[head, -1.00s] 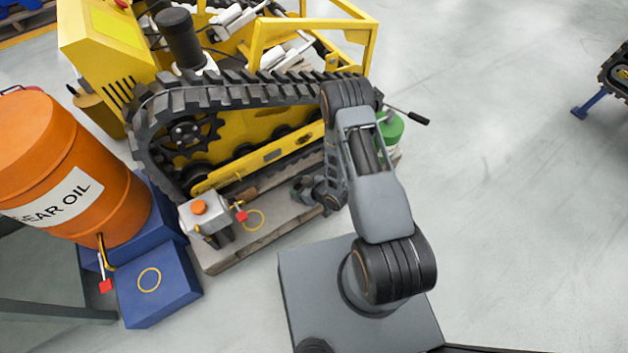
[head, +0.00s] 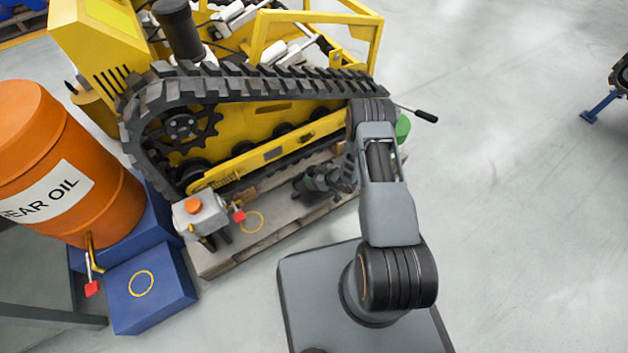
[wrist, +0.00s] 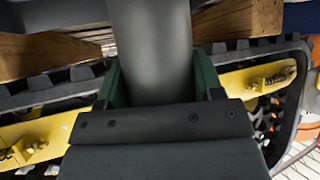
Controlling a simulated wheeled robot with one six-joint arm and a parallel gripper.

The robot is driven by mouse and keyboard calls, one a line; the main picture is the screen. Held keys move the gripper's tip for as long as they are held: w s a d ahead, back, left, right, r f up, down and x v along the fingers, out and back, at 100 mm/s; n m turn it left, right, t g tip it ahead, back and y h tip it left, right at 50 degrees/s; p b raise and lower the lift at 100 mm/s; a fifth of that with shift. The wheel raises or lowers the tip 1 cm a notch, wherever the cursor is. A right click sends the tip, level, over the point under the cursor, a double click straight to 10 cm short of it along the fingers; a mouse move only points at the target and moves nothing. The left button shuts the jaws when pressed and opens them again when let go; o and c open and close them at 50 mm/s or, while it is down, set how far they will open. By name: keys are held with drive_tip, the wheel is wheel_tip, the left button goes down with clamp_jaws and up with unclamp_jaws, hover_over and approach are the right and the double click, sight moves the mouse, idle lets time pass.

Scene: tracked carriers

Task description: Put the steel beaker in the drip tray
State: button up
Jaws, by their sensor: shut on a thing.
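My gripper (head: 315,181) is low beside the tracked carrier, over the pallet, in the head view. In the wrist view its two green-sided fingers (wrist: 158,84) are shut on a smooth grey cylinder, the steel beaker (wrist: 155,45). The beaker's far end runs out of the top of the wrist view, and its rim is hidden. In the head view I cannot make out the beaker clearly at the gripper. I cannot identify a drip tray in either view.
A yellow tracked carrier (head: 255,122) stands behind the pallet (head: 215,262). An orange gear oil drum (head: 85,155) and ringed blue block (head: 150,302) are at left. Open floor lies right.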

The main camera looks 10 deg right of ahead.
drive_tip(key=shift+f+b, duration=0.55)
drive_tip(key=shift+f, duration=0.85)
drive_tip(key=shift+f, duration=0.15)
drive_tip(key=o, duration=1.1)
